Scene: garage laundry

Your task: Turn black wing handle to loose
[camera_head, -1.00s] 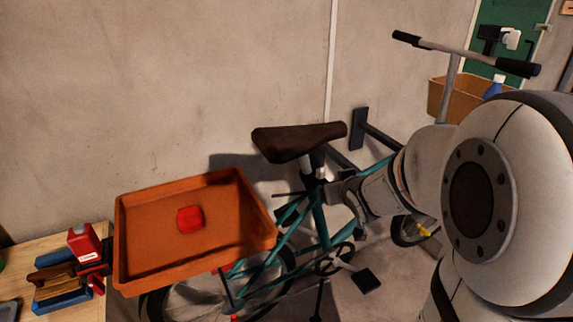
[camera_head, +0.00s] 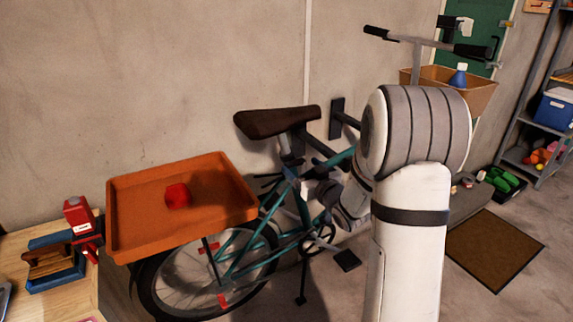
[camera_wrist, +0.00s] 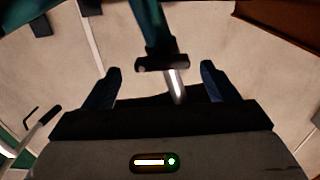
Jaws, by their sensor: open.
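The black wing handle (camera_wrist: 155,63) appears in the wrist view as a dark crosspiece on the clamp, where the teal frame tube (camera_wrist: 153,25) meets the silver seat post (camera_wrist: 176,86). My gripper (camera_wrist: 160,69) is open, one blue finger on each side of the clamp in the picture, with clear gaps. No contact shows, and depth is hard to judge. In the head view, the bicycle's brown saddle (camera_head: 278,121) sits above the post. The handle's details are too small to make out.
An orange tray (camera_head: 232,207) holding a red block (camera_head: 177,196) is over the rear wheel (camera_head: 160,290). A wooden bench (camera_head: 88,300) is at left. A wall bracket (camera_head: 337,118) is behind the bicycle. A brown mat (camera_head: 494,249) lies on open floor at right.

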